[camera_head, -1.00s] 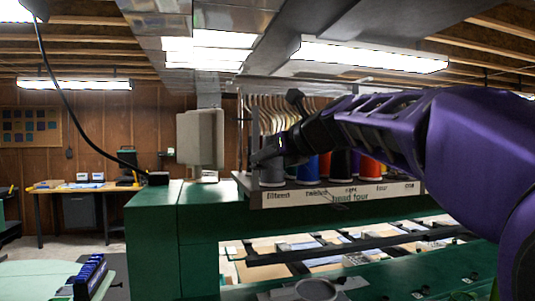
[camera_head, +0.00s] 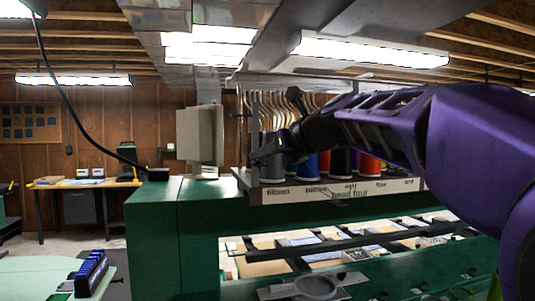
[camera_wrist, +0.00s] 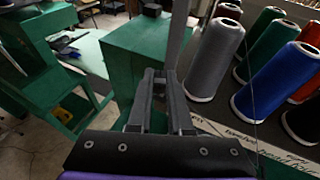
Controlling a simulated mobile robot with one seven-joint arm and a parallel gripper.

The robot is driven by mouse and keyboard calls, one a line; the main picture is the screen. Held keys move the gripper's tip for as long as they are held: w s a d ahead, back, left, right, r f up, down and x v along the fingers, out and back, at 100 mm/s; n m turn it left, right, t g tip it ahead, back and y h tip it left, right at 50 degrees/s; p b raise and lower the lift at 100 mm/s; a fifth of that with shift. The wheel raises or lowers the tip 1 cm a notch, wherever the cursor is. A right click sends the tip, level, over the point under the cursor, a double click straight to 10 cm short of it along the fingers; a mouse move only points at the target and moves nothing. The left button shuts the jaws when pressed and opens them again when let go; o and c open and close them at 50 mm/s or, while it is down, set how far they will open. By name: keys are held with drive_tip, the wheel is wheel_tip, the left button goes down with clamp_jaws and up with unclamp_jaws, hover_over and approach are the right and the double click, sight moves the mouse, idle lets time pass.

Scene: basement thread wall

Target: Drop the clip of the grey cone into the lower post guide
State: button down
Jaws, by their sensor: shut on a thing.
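The grey cone (camera_head: 271,173) stands upright at the left end of the thread rack, and it also shows in the wrist view (camera_wrist: 215,58). A grey upright post (camera_wrist: 179,32) rises just beyond my fingertips in the wrist view, left of the cone. In the head view this post (camera_head: 254,122) stands at the rack's left end. My gripper (camera_wrist: 160,80) is shut in front of the post, with its fingers close together. In the head view my gripper (camera_head: 265,152) overlaps the top of the grey cone. The clip and the lower post guide are too small or hidden to make out.
Blue (camera_wrist: 268,80), green (camera_wrist: 268,45) and other cones crowd the rack to the right. The labelled rack edge (camera_head: 340,190) runs below them. A green cabinet (camera_wrist: 140,55) stands left of the post. The air left of the post looks clear.

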drive_tip(key=shift+f, duration=0.15)
drive_tip(key=c, duration=0.8)
unclamp_jaws()
drive_tip(key=shift+o, duration=0.2)
drive_tip(key=shift+d, duration=0.1)
